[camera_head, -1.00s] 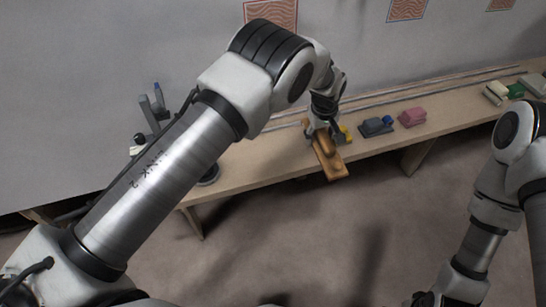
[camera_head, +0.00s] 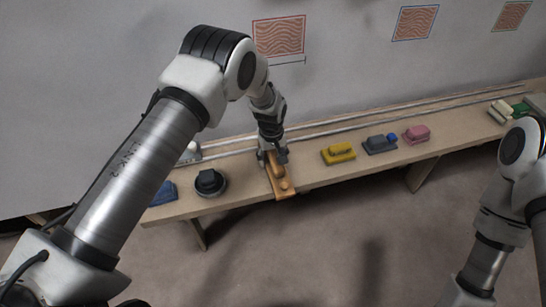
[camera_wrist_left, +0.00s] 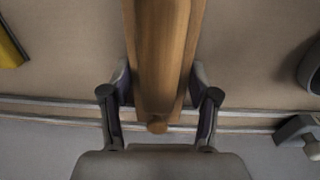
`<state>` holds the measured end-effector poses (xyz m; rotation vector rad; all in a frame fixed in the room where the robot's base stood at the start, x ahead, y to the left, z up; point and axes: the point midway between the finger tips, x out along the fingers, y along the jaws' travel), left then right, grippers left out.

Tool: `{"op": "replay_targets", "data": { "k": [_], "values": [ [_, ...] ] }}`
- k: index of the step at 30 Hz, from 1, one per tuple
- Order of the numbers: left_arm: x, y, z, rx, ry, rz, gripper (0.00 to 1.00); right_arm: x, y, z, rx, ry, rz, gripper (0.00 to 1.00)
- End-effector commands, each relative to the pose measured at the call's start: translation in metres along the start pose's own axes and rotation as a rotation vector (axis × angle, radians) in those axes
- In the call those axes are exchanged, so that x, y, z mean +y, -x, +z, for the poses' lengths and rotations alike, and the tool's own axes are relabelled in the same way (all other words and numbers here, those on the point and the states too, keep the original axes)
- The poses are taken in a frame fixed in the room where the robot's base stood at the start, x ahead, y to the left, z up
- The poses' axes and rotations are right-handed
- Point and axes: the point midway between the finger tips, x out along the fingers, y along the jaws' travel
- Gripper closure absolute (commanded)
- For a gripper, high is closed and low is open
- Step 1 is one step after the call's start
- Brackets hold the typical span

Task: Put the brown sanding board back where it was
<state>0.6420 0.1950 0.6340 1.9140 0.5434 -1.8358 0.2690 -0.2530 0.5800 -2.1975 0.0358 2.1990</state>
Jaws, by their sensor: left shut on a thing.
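The brown sanding board (camera_head: 284,187) is a long wooden piece with a raised handle. My left gripper (camera_head: 272,159) is shut on it from above, over the bench (camera_head: 237,183). The board's near end reaches the bench's front edge. I cannot tell whether the board touches the bench top. In the left wrist view the board (camera_wrist_left: 162,55) runs up between the two fingers of my left gripper (camera_wrist_left: 160,112), one on each side of it. My right gripper is out of the picture; only its arm shows at the right.
A round black sander (camera_head: 210,182) and a blue item (camera_head: 163,193) lie left of the board. A yellow block (camera_head: 338,153), a grey-blue one (camera_head: 379,145) and a pink one (camera_head: 416,134) lie to its right. Rails run along the bench's back.

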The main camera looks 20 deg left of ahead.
Motion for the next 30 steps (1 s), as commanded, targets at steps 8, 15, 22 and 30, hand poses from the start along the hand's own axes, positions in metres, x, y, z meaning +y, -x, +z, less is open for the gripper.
{"op": "replay_targets", "data": {
  "k": [8, 15, 22, 30],
  "values": [
    [0.001, -0.003, -0.001, 0.002, 0.001, 0.002, 0.93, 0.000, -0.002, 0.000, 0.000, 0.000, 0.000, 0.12],
    [0.001, -0.003, -0.001, 0.002, 0.001, 0.001, 0.15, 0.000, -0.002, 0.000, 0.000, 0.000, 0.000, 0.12],
    [0.001, -0.001, -0.001, 0.002, 0.001, 0.001, 0.15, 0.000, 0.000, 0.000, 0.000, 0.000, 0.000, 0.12],
    [0.001, 0.046, -0.002, 0.005, 0.001, 0.003, 0.15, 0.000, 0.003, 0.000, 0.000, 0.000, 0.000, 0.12]
  ]
}}
